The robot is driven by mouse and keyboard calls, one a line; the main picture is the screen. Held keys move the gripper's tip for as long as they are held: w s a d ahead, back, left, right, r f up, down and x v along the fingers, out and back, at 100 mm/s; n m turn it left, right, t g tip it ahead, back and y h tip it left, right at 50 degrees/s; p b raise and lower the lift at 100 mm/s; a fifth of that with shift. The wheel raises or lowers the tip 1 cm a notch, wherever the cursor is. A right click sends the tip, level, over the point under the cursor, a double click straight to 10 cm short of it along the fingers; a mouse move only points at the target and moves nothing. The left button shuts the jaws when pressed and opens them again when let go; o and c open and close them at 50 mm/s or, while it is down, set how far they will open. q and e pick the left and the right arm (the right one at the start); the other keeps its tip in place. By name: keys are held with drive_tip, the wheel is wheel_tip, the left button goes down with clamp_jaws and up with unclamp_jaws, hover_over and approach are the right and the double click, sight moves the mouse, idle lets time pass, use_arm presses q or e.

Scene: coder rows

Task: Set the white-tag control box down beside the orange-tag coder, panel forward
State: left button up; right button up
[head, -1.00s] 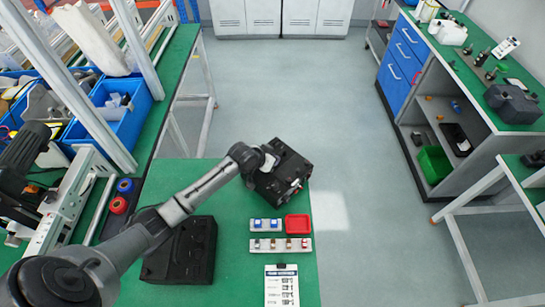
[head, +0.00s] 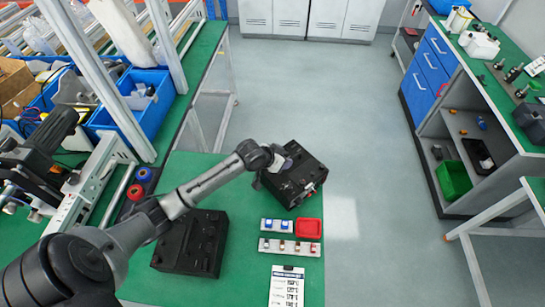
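A black box (head: 299,184) with small controls on its right side is at the back right corner of the green table (head: 240,262). It sits turned at an angle and reaches over the table's right edge. My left gripper (head: 279,161) is at its upper left edge, touching or overlapping it. The fingers are hidden, and I cannot tell whether the box is lifted. A second black box (head: 192,245) lies flat on the table at the left, partly behind my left arm. No orange or white tag is clear on either box. My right gripper is not in view.
A red tray (head: 309,228), a strip with blue parts (head: 276,226), a longer parts strip (head: 290,247) and a printed sheet (head: 286,287) lie at the table's right. Blue and red rolls (head: 135,192) are at the left. Bare green surface lies between the boxes.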

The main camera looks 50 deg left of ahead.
use_arm(q)
drive_tip(key=d+v, duration=0.1)
drive_tip(key=v, duration=0.6)
drive_tip(key=s+d+f+m+g, duration=0.1)
drive_tip(key=s+d+f+g, duration=0.1)
drive_tip(key=s+d, duration=0.5)
drive_tip(key=s+d+f+m+g, duration=0.1)
drive_tip(key=s+d+f, duration=0.4)
drive_tip(key=s, duration=0.9)
drive_tip(key=d+g, duration=0.1)
drive_tip(key=d, duration=0.1)
drive_tip(key=shift+s+d+f, duration=0.25)
drive_tip(key=shift+s+d, duration=0.1)
drive_tip(key=shift+o, duration=0.3)
drive_tip(key=s+d+r+g+y, duration=0.1)
drive_tip(key=s+d, duration=0.1)
drive_tip(key=s, duration=0.4)
drive_tip(key=shift+s+r+g, duration=0.25)
drive_tip(key=shift+s+g, duration=0.05)
drive_tip(key=shift+w, duration=0.1)
